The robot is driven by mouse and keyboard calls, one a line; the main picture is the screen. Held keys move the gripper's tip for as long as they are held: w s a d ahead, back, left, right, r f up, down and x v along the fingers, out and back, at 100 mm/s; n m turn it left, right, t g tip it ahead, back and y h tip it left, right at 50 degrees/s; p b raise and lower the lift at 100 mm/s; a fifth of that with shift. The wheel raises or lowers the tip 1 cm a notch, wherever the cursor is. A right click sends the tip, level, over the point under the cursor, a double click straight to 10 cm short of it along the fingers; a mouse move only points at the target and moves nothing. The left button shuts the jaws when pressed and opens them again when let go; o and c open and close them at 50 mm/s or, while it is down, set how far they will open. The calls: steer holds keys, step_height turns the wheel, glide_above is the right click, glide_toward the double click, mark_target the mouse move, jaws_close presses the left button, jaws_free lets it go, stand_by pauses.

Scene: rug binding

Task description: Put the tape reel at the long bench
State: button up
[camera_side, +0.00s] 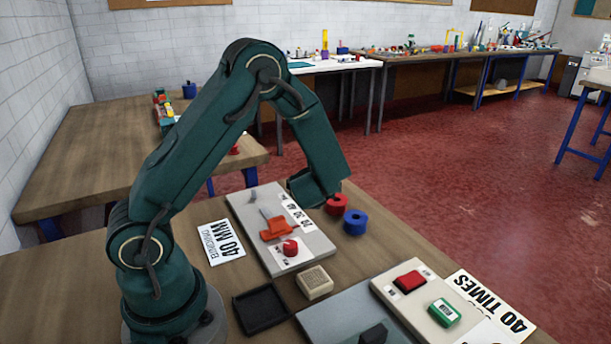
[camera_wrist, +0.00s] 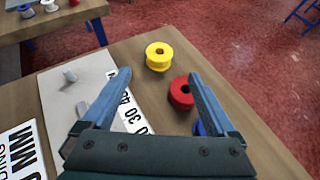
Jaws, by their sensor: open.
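Three tape reels stand on the wooden table by my gripper: a yellow reel (camera_wrist: 159,57), a red reel (camera_wrist: 181,93) and a blue reel (camera_wrist: 199,128), mostly hidden by my right finger. In the side view the red reel (camera_side: 337,204) and blue reel (camera_side: 355,222) show beside my gripper; the yellow one is hidden there. My gripper (camera_wrist: 159,76) is open, with nothing between its fingers. In the wrist view the yellow reel lies beyond the fingertips and the red reel just left of the right fingertip. A long bench (camera_side: 420,62) runs along the far wall, covered with small items.
A pale board (camera_side: 241,203) with a number scale, an orange part and a red knob lies beside my gripper. A black tray (camera_side: 261,309), tan block (camera_side: 314,282) and panel with a green counter (camera_side: 444,313) are nearer. A side table (camera_side: 90,150) stands left.

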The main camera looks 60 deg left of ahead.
steer(key=shift+s+d+r, duration=0.15)
steer(key=shift+s+d, duration=0.05)
steer(key=s+d+r+n+g+h, duration=0.1)
steer(key=s+d+r+n+g, duration=0.15)
steer(key=s+n, duration=0.4)
steer(key=s+d+r+n+g+h, duration=0.1)
steer(key=s+d+r+n, duration=0.15)
steer(key=s+n, duration=0.35)
steer(key=s+d+r+n+t+h, duration=0.1)
steer(key=s+d+r+n+h, duration=0.1)
steer(key=d+n+h, duration=0.2)
steer(key=s+d+r+n+t+h, duration=0.1)
steer(key=d+n+h, duration=0.3)
steer(key=d+n, duration=0.4)
steer(key=shift+s+d+r, duration=0.65)
steer(key=shift+s+d, duration=0.1)
steer(key=shift+d, duration=0.45)
